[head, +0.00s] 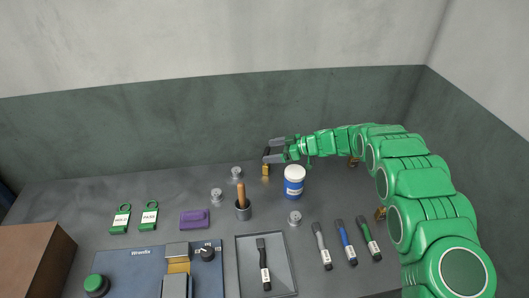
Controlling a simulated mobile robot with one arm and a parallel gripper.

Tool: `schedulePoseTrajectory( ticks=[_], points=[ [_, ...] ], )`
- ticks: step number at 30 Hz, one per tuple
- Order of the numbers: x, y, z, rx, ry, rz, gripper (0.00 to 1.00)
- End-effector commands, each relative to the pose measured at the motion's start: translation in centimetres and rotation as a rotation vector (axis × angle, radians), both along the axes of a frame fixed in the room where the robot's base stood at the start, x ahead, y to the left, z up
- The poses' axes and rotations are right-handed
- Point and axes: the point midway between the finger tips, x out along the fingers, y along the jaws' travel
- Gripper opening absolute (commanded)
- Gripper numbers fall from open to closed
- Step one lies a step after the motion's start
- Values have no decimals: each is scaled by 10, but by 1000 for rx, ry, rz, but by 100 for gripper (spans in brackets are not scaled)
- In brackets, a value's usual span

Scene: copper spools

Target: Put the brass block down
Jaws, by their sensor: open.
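A small brass block (265,170) stands at the back of the grey bench, directly below the fingers of my gripper (266,155). My gripper is open, its dark fingers reaching left from the end of my green arm. The fingers are at the top of the block. I cannot tell from this view whether they touch it. Another small brass piece (380,213) shows partly behind my arm on the right, and one more (353,161) sits further back, also partly hidden.
A white-lidded blue jar (294,182) stands just right of the block. A cup with a wooden handle (242,208) and small metal spools (236,173) are to the left. Several markers (346,242), a tray (289,262) and a blue fixture (125,265) fill the front.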

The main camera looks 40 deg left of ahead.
Motion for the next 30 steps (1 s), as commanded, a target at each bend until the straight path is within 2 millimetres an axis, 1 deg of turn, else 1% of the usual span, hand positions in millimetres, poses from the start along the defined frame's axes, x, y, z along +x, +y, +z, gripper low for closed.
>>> schedulePoseTrajectory(
  ticks=[1,6,9,12,18,30],
  points=[
    [5,-10,4,0,-2,-4,91],
    [16,-34,17,0,-4,-4,91],
    [21,-47,22,1,-4,-3,91],
    [24,-55,26,1,-5,0,91],
    [27,-62,29,0,-4,-1,91],
    [27,-62,29,0,-4,-1,91]
  ],
)
